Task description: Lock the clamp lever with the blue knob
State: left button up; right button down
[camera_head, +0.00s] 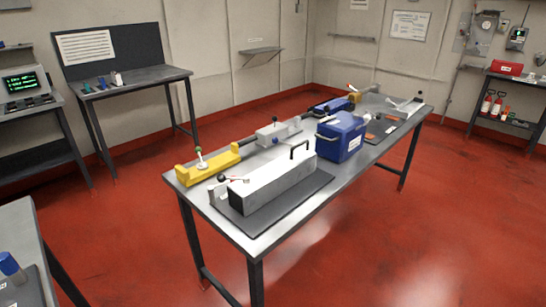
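Several small levers stand on the long grey workbench (262,222) in the middle of the room. A lever with a dark, black-looking knob (222,178) stands beside the left end of a long white box. A small dark blue knob (275,140) shows on the front of a grey box; I cannot tell whether it belongs to a clamp lever. Levers at the far end are too small to make out. Neither gripper is in view.
The white box (273,183) with a black handle lies on a dark mat. A blue case (342,136), the yellow block (207,165) and the grey box (272,132) also crowd the bench. Red floor (440,220) is open to the right. Other benches stand at the left.

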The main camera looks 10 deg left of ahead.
aim_at(275, 140)
jog(key=u, duration=0.55)
jog(key=k, duration=0.2)
jog(key=z, duration=1.65)
jog(key=i, duration=1.05)
jog(key=u, duration=0.4)
jog(key=i, duration=0.75)
jog(key=u, duration=0.6)
